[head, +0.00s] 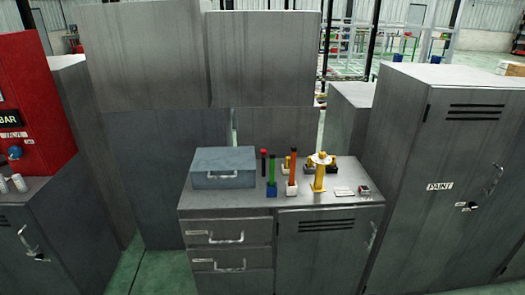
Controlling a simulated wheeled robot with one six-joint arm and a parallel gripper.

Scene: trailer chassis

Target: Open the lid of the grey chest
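A small blue-grey chest (222,180) stands at the left back of the top of a low grey cabinet in the head view. Its lid (225,159) looks shut. A light handle (222,173) is on its front face. My gripper is not in this view, so I cannot tell its state or where it is relative to the chest.
The grey cabinet (238,199) has drawers and a door with handles. Tools with coloured handles (292,175) and a yellow stand (319,175) are right of the chest. A tall paint locker (440,160) is at right, a red cabinet (35,100) at left.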

